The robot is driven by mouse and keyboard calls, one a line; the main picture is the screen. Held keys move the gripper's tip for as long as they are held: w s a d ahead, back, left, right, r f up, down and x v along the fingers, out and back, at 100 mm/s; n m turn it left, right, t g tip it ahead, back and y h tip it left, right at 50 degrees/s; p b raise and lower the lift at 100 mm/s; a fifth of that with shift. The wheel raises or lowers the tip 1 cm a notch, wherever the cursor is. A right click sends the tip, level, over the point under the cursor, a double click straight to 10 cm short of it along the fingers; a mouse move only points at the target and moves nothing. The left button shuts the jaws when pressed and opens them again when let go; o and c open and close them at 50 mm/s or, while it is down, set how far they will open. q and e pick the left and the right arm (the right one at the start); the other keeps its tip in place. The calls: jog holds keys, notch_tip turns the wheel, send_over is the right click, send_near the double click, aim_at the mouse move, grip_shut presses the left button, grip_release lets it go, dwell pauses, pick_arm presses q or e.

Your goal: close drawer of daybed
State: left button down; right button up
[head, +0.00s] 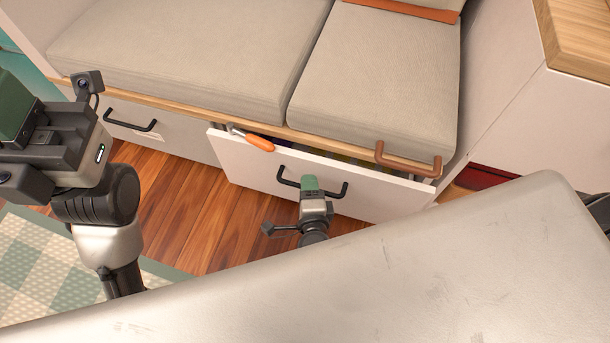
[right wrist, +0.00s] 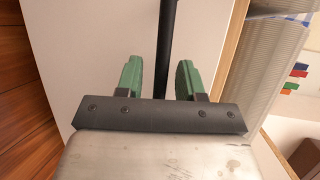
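The daybed (head: 185,55) has beige cushions over a wooden edge and white drawer fronts. Its right drawer (head: 240,165) stands partly pulled out, with a dark gap behind its top edge. My right gripper (head: 309,183) is at this drawer's black handle (head: 343,190). In the right wrist view, the handle bar (right wrist: 167,45) runs between the two green fingers of my right gripper (right wrist: 159,80), with space on both sides. The left drawer (head: 180,135) looks shut. My left gripper (head: 15,105) is up at the left edge, away from the drawers; its finger gap is hidden.
An orange-handled tool (head: 258,142) lies at the open drawer's top edge. A brown handle-shaped piece (head: 408,160) shows above its right end. A white cabinet with a wooden top (head: 580,35) stands at right. Wooden floor (head: 165,205) and a checked rug (head: 40,265) lie in front.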

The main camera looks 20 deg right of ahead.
jog(key=shift+w, duration=0.1)
jog(key=shift+c, duration=0.3)
grip_shut()
